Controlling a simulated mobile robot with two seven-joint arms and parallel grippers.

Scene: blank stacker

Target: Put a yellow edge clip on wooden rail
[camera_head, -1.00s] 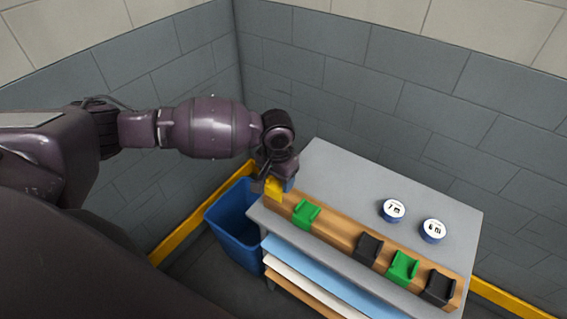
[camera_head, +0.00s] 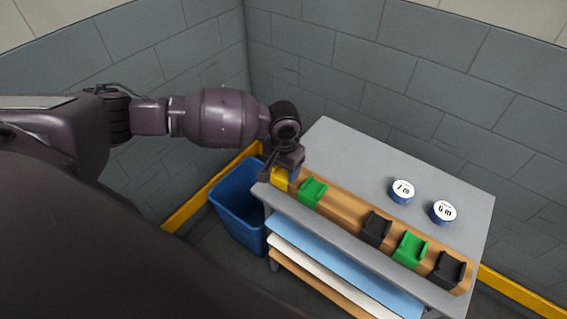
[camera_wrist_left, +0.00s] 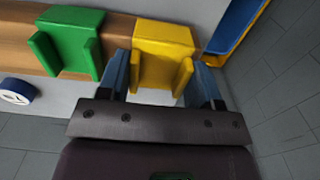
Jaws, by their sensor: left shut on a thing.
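The yellow edge clip (camera_head: 280,177) sits at the left end of the wooden rail (camera_head: 342,204), beside a green clip (camera_head: 312,191). My left gripper (camera_head: 287,166) is over that end and shut on the yellow clip. In the left wrist view the yellow clip (camera_wrist_left: 162,52) lies between the two blue fingers (camera_wrist_left: 160,85) and appears to be over the rail (camera_wrist_left: 120,30). A small gap separates it from the green clip (camera_wrist_left: 68,42). Whether it is fully seated I cannot tell. My right gripper is not in view.
Farther along the rail are a black clip (camera_head: 376,229), another green clip (camera_head: 410,249) and a black clip (camera_head: 447,269). Two round tapes, marked 7 m (camera_head: 402,191) and 6 m (camera_head: 443,213), lie on the grey tabletop (camera_head: 340,150). A blue bin (camera_head: 238,208) stands left of the table.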

